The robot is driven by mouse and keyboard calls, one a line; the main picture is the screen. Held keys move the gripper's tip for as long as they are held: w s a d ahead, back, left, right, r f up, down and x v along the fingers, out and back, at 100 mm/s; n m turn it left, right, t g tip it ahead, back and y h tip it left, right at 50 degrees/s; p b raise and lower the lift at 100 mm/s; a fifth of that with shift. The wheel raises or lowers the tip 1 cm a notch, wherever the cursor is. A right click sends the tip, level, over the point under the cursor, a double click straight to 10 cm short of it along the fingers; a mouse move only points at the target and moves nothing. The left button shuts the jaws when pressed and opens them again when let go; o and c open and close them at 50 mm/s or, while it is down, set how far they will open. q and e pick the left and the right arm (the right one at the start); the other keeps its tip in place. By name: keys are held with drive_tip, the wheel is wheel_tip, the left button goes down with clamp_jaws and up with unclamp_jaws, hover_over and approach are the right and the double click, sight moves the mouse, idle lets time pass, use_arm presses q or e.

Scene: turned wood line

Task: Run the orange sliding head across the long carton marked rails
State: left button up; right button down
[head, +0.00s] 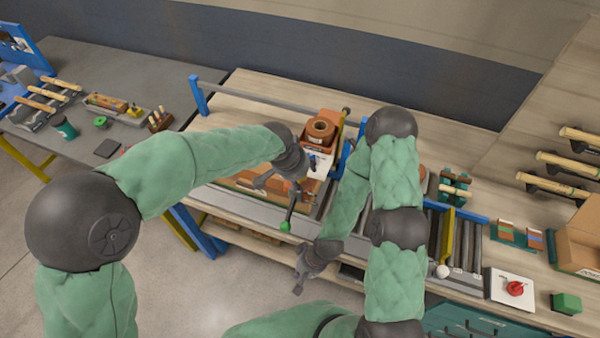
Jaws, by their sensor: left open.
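The orange sliding head (322,142) stands over the conveyor bench in the middle of the head view, with a brown tape roll (320,129) on top. The long brown carton (240,183) lies on the bench left of and below the head, partly hidden by my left arm; its marking is not readable. My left gripper (280,186) is open, just in front of the head and above the carton's right part. I cannot tell whether it touches anything. My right gripper (300,284) hangs lower, near the bench's front edge, apart from the head; its finger gap is unclear.
A green-knobbed lever (285,226) is close below my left gripper. A blue post (198,95) and grey rail (265,99) run behind the carton. Rollers (465,240) and a yellow bar (447,236) lie to the right. A red button (515,288) sits on a white plate.

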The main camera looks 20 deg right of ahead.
use_arm(q)
drive_tip(key=shift+a+r, duration=0.1)
drive_tip(key=shift+r, duration=0.3)
drive_tip(key=v, duration=1.1)
drive_tip(key=shift+s, duration=0.2)
